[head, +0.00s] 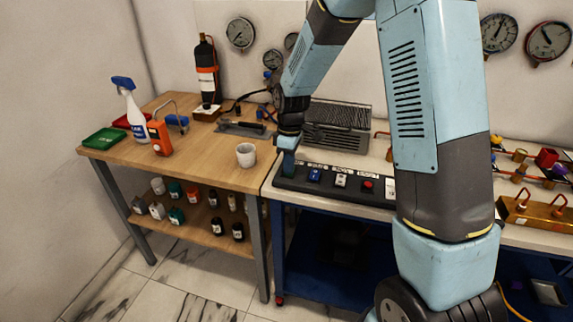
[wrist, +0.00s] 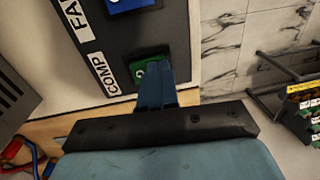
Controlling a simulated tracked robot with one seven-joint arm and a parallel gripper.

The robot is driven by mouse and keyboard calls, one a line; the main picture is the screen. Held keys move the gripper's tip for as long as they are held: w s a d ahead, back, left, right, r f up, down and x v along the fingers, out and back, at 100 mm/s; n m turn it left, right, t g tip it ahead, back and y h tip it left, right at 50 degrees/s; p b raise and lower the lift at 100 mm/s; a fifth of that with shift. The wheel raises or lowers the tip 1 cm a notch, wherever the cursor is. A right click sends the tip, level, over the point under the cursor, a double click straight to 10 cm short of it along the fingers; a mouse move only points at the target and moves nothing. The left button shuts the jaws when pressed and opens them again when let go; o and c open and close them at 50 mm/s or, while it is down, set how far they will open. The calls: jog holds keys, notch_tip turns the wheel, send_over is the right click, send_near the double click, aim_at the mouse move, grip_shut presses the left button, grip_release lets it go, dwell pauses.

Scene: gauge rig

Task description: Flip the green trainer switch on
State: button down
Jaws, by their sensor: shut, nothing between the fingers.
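The dark switch panel (head: 330,187) lies along the front of the right bench. The green switch (wrist: 137,71) shows in the wrist view beside the label "COMP", partly covered by my fingers. My gripper (head: 288,170) points down over the panel's left end. In the wrist view my gripper (wrist: 158,66) is shut and empty, its tips over or against the right part of the green switch. I cannot tell whether they touch, or which way the switch is tipped.
The blue switch (head: 314,176) is the neighbour, followed by a white switch (head: 341,180) and a red one (head: 367,185). A grey ribbed unit (head: 338,125) stands behind the panel. A white cup (head: 246,155) stands on the wooden table (head: 210,167) to the left.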

jog(key=shift+w, duration=0.1)
jog(key=shift+w+d+r, duration=0.15)
jog(key=shift+w+d, duration=0.1)
jog(key=shift+w, duration=0.35)
notch_tip(320, 180, up, 14)
jog(key=w, duration=0.1)
jog(key=shift+w+d, duration=0.3)
jog(key=shift+w, duration=0.05)
dwell(0.4)
jog(key=shift+s+a, duration=0.15)
jog(key=shift+s, duration=0.5)
